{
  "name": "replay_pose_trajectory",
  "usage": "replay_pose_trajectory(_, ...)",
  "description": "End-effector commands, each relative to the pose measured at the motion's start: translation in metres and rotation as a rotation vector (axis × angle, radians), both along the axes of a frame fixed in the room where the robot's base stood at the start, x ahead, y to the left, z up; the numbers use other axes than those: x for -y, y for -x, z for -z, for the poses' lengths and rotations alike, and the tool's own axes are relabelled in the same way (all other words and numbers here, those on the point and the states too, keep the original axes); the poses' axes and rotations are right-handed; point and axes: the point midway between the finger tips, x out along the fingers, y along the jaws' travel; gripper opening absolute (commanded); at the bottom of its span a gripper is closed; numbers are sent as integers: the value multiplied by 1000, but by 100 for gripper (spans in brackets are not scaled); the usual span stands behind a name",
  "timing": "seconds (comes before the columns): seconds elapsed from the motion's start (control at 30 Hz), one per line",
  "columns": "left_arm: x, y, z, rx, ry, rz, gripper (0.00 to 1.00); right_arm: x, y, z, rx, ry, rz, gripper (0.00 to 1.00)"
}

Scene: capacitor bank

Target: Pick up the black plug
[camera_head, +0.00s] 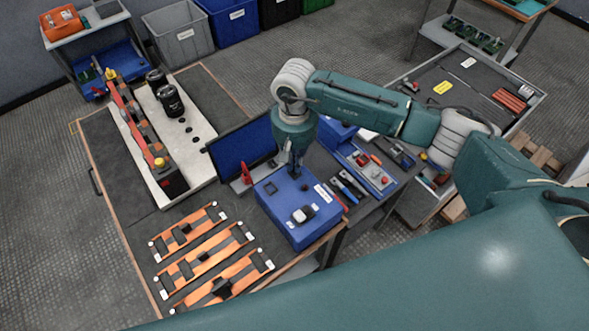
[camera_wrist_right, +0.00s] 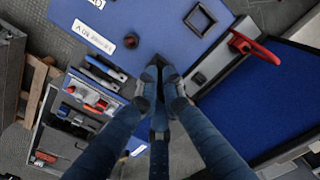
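In the head view my right gripper (camera_head: 294,170) points down just above the far edge of a blue box (camera_head: 287,227) on the workbench. In the right wrist view its fingers (camera_wrist_right: 160,82) come close together at the tips, beyond the box edge. I cannot tell whether they are closed or hold anything. A small round black piece, possibly the black plug (camera_wrist_right: 131,40), sits on the box beside the white label. It also shows small in the head view (camera_head: 305,187), apart from the fingers. A square black frame (camera_wrist_right: 200,19) is also on the box. My left gripper is out of view.
A dark blue screen panel (camera_head: 241,157) with a red clamp stands beside the gripper. A tool tray (camera_head: 367,169) lies on its other side. A white and black device (camera_head: 303,214) rests on the box. Orange frames (camera_head: 205,264) and a capacitor unit (camera_head: 143,137) occupy the bench left.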

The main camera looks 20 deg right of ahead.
Motion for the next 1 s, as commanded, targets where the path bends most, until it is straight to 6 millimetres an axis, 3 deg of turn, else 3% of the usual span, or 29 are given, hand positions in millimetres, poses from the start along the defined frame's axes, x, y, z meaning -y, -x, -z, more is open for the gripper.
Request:
replay_pose_trajectory(0.33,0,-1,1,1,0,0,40,0,-1,-3,3,-1,0,0)
replay_pose_trajectory(0.53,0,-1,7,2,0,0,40,0,-2,-22,7,-2,-1,0)
replay_pose_trajectory(0.67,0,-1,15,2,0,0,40,0,-3,-48,8,-1,-1,0)
replay_pose_trajectory(1.0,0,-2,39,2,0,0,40,0,-1,-145,7,0,0,0)
